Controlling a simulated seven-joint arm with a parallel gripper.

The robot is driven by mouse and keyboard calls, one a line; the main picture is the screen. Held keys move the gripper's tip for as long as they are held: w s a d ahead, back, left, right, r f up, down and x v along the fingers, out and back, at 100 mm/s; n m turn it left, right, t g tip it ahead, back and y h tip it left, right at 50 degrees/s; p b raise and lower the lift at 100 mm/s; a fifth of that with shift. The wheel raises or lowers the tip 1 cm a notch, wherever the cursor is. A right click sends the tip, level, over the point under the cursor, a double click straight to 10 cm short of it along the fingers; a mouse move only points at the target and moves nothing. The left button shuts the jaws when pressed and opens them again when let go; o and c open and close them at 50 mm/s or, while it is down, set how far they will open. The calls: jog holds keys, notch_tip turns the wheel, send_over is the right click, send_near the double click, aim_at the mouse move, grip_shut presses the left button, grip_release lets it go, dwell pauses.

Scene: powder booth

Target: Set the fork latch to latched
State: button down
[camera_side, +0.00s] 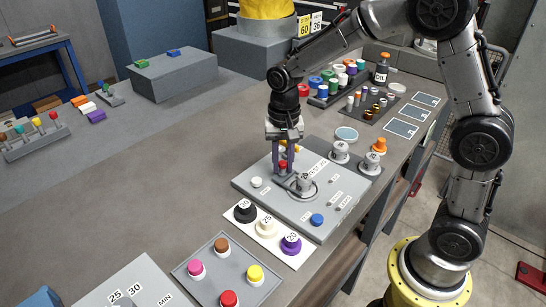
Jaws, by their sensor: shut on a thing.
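My gripper (284,168) points down over the upper left part of a grey control panel (275,213). Its purple fingers are close together on a small red-topped part (283,164), which appears to be the fork latch handle. The fingers partly hide it, and I cannot read its latched or unlatched position. A round dial (304,183) stands just to the right of the fingers. A white knob (257,183) is to their left, and a blue knob (317,219) is near the panel's front corner.
Numbered black, cream and purple knobs stand on a white plate (258,240) in front. A grey tray (207,270) holds several coloured buttons. Numbered white-based pieces (340,151) stand behind right. Coloured jars (330,85) are at the back.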

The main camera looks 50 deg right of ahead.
aim_at(284, 163)
jog(key=shift+s, duration=0.25)
jog(key=c, duration=0.7)
grip_release()
jog(key=shift+r, duration=0.1)
jog(key=shift+r, duration=6.85)
